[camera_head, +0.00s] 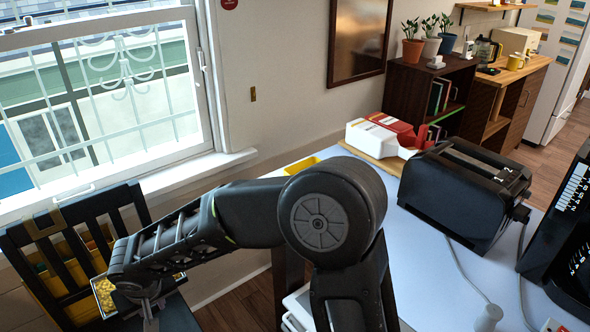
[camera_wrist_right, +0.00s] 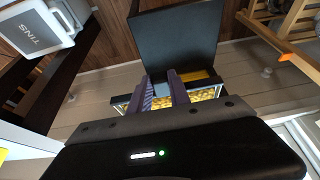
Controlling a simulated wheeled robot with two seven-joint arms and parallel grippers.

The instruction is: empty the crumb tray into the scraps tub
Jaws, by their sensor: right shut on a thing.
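My right gripper (camera_head: 150,299) reaches left past the table and is shut on the crumb tray (camera_head: 103,296), a narrow tray holding yellow crumbs. In the right wrist view the gripper (camera_wrist_right: 166,90) has its fingers close together on the tray, and crumbs show in the tray (camera_wrist_right: 207,94) beside them. The tray is in front of the dark slatted chair (camera_head: 75,232). A yellow container (camera_head: 72,258) shows through the chair's slats, partly hidden; I cannot tell whether it is the scraps tub. My left gripper is out of view.
A black toaster (camera_head: 462,188) stands on the pale table (camera_head: 425,262) at right, with a cord. A yellow item (camera_head: 301,165) lies near the wall. A pale bin marked TINS (camera_wrist_right: 38,32) and a dark square panel (camera_wrist_right: 174,42) show in the wrist view.

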